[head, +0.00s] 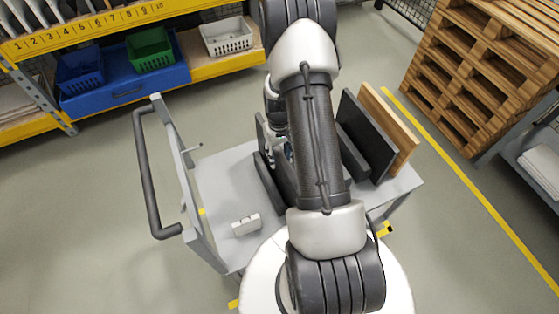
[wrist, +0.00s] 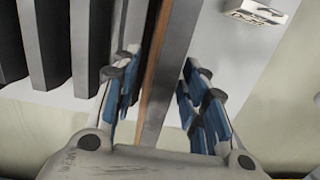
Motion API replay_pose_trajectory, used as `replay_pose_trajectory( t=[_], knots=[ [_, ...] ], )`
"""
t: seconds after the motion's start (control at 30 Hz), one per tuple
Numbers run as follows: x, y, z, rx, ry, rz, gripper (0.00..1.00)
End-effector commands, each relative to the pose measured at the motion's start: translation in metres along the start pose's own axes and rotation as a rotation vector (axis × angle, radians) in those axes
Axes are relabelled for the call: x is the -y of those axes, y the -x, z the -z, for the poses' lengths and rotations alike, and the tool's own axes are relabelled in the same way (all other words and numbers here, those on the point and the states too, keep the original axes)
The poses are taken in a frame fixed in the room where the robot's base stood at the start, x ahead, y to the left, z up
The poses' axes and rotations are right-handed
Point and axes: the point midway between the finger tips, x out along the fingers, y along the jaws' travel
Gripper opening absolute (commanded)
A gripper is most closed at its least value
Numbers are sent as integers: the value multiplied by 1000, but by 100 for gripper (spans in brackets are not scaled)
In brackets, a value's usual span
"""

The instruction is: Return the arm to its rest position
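My arm reaches up and forward from its base across the middle of the head view, over a grey cart (head: 215,170), and is bent at the elbow. It hides most of my gripper there. In the wrist view my gripper (wrist: 162,90) has its blue-padded fingers apart. A thin upright panel (wrist: 172,60), grey with a brown strip along one edge, stands between the fingers. Gaps show between the panel and the pads, so the fingers look open around it without gripping. The panel's lower part is hidden by the gripper body.
A dark panel (head: 365,137) and a wooden panel (head: 393,130) stand at the cart's right. A small white block (head: 246,225) lies on its left front, near the cart handle (head: 148,180). Shelves with bins (head: 150,50) are at the back left; wooden pallets (head: 485,75) stand at the right.

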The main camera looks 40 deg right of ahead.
Motion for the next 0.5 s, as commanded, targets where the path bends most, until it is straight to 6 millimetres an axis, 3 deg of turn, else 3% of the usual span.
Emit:
replay_pose_trajectory(
  t=[0.2, 0.5],
  knots=[
    [0, 50, 1, -5, 0, -2, 40],
    [0, 82, 0, -2, 0, -1, 40]
  ],
)
